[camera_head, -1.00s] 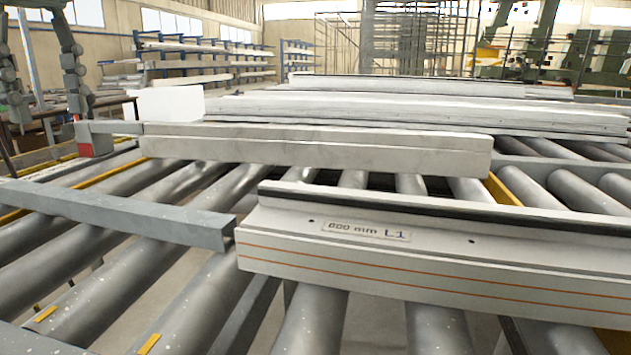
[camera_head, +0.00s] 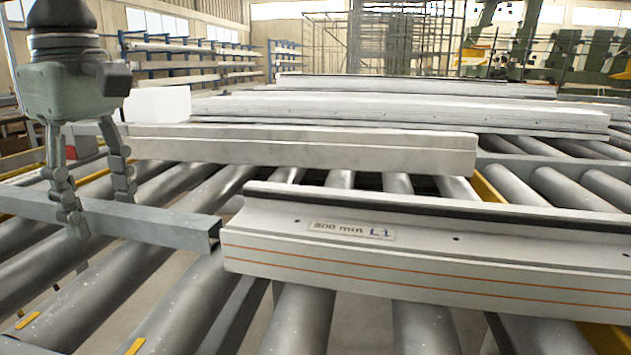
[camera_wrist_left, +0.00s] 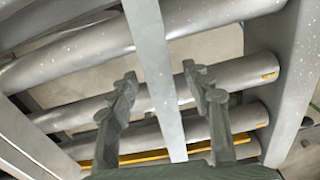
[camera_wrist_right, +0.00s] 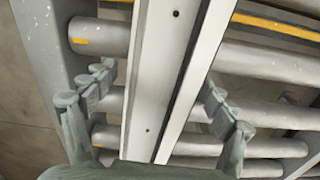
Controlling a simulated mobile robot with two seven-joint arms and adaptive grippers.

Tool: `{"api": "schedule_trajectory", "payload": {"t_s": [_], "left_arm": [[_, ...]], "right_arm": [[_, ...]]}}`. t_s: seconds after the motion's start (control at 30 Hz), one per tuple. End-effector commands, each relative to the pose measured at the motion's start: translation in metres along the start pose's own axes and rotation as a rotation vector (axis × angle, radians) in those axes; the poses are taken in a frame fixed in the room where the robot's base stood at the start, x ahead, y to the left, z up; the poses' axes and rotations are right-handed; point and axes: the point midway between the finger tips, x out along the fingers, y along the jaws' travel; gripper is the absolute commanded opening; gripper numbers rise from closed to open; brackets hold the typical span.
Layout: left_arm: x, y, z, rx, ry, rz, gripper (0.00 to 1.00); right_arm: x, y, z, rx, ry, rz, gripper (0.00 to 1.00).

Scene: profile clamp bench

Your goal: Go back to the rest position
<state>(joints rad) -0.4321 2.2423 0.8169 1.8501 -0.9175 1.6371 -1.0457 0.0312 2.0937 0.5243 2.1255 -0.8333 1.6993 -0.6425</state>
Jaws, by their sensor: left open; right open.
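My left gripper (camera_head: 100,210) is open at the left of the head view, its fingers down at a narrow grey bar (camera_head: 165,228). In the left wrist view the bar (camera_wrist_left: 152,70) runs between the spread fingers (camera_wrist_left: 160,78), touching neither. Whether the fingertips reach below its top, I cannot tell. My right gripper (camera_wrist_right: 160,80) is outside the head view. In the right wrist view it is open, its fingers either side of a long pale profile (camera_wrist_right: 150,90) with a dark strip. A labelled profile (camera_head: 400,262), marked "L1", lies on the rollers in the head view.
A pale beam (camera_head: 300,150) lies across the rollers behind the labelled profile, with more long profiles (camera_head: 400,110) further back. A red block (camera_head: 85,145) is just behind my left gripper. Bare rollers (camera_head: 100,300) fill the front left. Racks (camera_head: 195,65) stand far behind.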

Motion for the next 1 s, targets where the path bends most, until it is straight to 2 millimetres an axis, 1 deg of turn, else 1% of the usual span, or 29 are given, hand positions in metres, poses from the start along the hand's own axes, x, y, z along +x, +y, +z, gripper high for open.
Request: {"api": "schedule_trajectory", "payload": {"t_s": [0.03,0.13,0.33,0.77,1.0], "left_arm": [[0.000,0.000,0.008,0.003,0.002,-0.001,0.49],[0.000,0.000,0.021,0.002,0.002,-0.001,0.49],[0.000,0.000,0.035,0.000,0.000,0.000,0.49],[0.000,0.001,0.035,-0.002,-0.001,0.002,0.49],[0.003,0.012,0.030,-0.022,-0.005,0.024,0.49]], "right_arm": [[0.000,0.000,0.000,0.000,0.000,0.000,0.84],[0.000,0.000,0.000,0.000,0.000,0.000,0.84],[0.000,0.000,0.000,0.000,0.000,0.000,0.84],[0.001,0.000,0.001,-0.001,0.000,-0.005,0.84],[0.006,-0.006,0.005,-0.007,0.004,-0.064,0.84]]}}
